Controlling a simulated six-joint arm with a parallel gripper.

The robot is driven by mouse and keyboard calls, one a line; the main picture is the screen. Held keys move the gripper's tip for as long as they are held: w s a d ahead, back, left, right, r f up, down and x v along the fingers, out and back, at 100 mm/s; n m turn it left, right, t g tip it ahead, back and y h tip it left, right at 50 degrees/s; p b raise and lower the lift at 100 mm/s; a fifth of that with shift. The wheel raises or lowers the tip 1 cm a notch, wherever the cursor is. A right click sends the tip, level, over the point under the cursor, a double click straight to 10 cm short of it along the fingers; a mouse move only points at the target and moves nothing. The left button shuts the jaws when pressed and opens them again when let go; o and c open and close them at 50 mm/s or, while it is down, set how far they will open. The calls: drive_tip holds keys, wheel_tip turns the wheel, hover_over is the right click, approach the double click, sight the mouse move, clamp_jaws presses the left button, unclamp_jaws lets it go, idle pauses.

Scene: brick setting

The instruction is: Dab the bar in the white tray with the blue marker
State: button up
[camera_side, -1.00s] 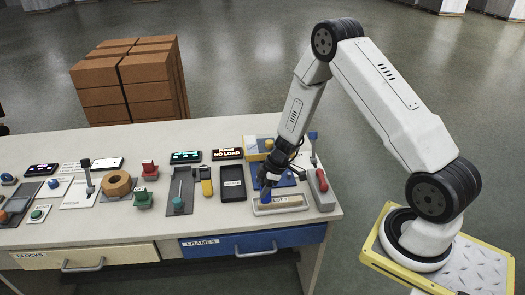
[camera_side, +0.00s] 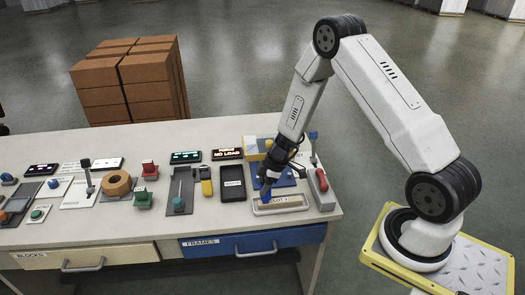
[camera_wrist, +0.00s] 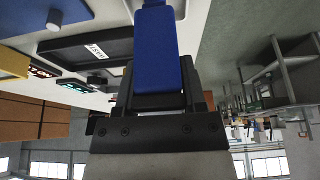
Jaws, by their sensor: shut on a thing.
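My gripper (camera_side: 268,179) is shut on the blue marker (camera_wrist: 157,50), which points down from the jaws. In the side view the marker (camera_side: 265,193) is over the left end of the white tray (camera_side: 283,211), near the front right of the bench. A pale bar (camera_side: 287,203) with dark lettering lies in the tray; its left part is hidden by the marker and gripper. I cannot tell whether the marker's tip touches the bar. In the wrist view the marker fills the middle, and its tip is out of sight.
A red-handled device (camera_side: 321,182) stands just right of the tray, with a blue-knobbed lever (camera_side: 313,146) behind it. A dark tray (camera_side: 232,184) lies to the left. A blue drawer (camera_side: 255,242) is below the bench edge. Brown boxes (camera_side: 130,80) stand behind the bench.

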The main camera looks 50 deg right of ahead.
drive_tip(key=shift+r, duration=2.95)
